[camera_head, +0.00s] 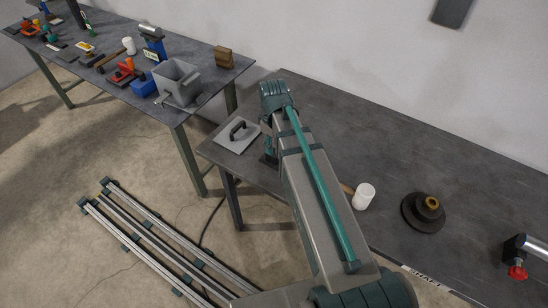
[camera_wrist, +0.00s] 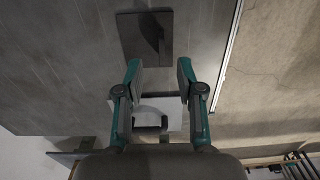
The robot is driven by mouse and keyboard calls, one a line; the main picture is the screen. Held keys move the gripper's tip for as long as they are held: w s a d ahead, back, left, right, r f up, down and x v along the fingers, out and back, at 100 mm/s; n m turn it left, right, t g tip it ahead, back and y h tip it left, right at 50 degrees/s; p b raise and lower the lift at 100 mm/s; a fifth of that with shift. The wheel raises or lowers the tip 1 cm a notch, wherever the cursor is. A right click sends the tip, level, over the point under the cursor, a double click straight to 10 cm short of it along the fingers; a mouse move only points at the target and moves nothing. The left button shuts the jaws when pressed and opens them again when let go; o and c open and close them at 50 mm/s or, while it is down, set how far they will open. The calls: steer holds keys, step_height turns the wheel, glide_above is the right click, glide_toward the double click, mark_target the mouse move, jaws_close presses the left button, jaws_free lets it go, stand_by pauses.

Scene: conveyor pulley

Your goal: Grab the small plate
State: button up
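My gripper (camera_wrist: 159,72) is open and empty, its two fingers pointing down over the table. In the wrist view a dark, flat, square plate (camera_wrist: 132,42) lies on the table beyond the fingertips, partly under a darker shadow. I cannot make it out in the head view, where my arm covers part of the table. A light grey plate with a black handle (camera_head: 232,143) lies flat at the left corner of the near table. It also shows in the wrist view (camera_wrist: 172,108), below the fingertips and between the fingers. The frames do not settle which plate the task means.
The near table (camera_head: 330,125) also holds a white-headed mallet (camera_head: 364,196), a dark stepped pulley (camera_head: 424,212) and a metal cylinder with a red knob (camera_head: 518,271). A second table (camera_head: 215,62) carries a grey bin and tools. Rails (camera_head: 150,250) lie on the floor.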

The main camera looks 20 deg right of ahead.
mark_target(272, 156)
steer(key=shift+a+f+p, duration=0.15)
steer(key=shift+f+p, duration=0.5)
steer(key=shift+f, duration=1.05)
steer(key=shift+a+f+p, duration=0.1)
steer(key=shift+f+p, duration=0.5)
steer(key=shift+f, duration=1.05)
jaws_close()
